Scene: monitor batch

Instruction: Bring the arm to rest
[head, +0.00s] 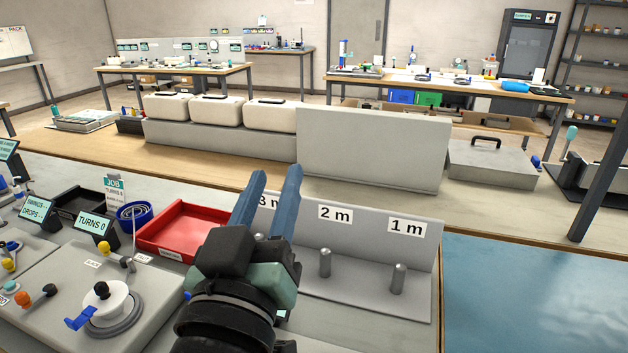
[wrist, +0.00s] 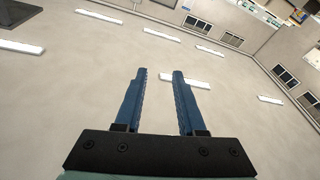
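My gripper (head: 268,205) is raised over the bench in the head view, with its two blue fingers pointing up and away. In the wrist view the fingers (wrist: 158,98) stand apart with nothing between them, so it is open and empty.
A red tray (head: 165,248) lies left of my gripper. A crank device with a white drum (head: 105,305) and a "TURNS 0" display (head: 92,226) stand further left. The rack has upright pegs (head: 398,279). A grey panel (head: 372,150) stands behind.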

